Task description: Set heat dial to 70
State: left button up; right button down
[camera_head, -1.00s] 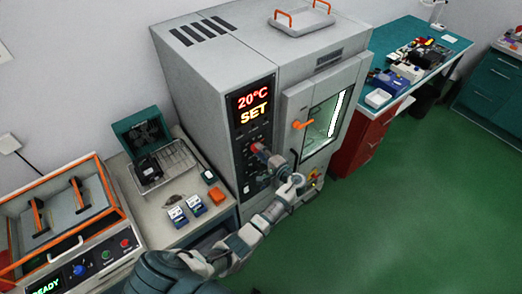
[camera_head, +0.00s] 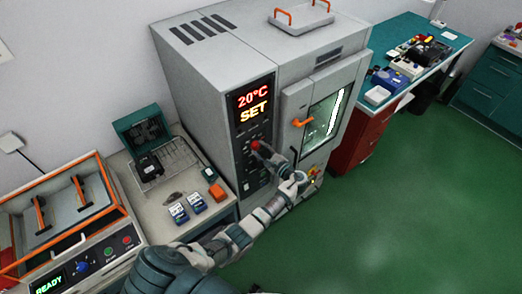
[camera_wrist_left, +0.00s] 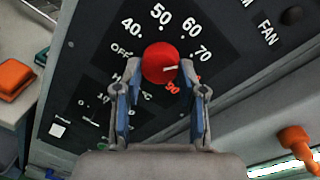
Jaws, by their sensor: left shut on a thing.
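The red heat dial (camera_wrist_left: 160,62) is a round knob on a black panel, ringed by OFF, 40, 50, 60, 70 and a red 90. Its short white mark points right, toward the side between 70 and 90; the exact setting is hard to tell. My left gripper (camera_wrist_left: 160,84) is shut on the dial, one finger on each side. In the head view the left gripper (camera_head: 267,153) reaches the front of the grey oven (camera_head: 196,95), and the dial (camera_head: 256,144) shows as a small red spot. The display (camera_head: 253,105) reads 20°C SET. My right gripper is not in view.
An orange door handle (camera_head: 302,122) juts out right of the dial. A FAN label (camera_wrist_left: 267,33) and a dark knob (camera_wrist_left: 291,15) are farther right on the panel. A side bench (camera_head: 158,205) holds small meters and an orange block (camera_head: 217,192). Green floor is clear in front.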

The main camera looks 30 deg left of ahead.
pick_arm(q)
jog(key=shift+w+r+m, duration=0.1)
jog(key=shift+r+m, duration=0.05)
jog(key=shift+m, duration=0.45)
jog(key=o, duration=1.2)
jog(key=shift+c, duration=0.2)
jog(key=shift+w+a+f, duration=0.1)
jog(key=shift+a+f, duration=0.05)
jog(key=shift+f, duration=0.1)
jog(key=v, duration=1.2)
jog(key=shift+w+f, duration=0.15)
jog(key=shift+w, duration=0.05)
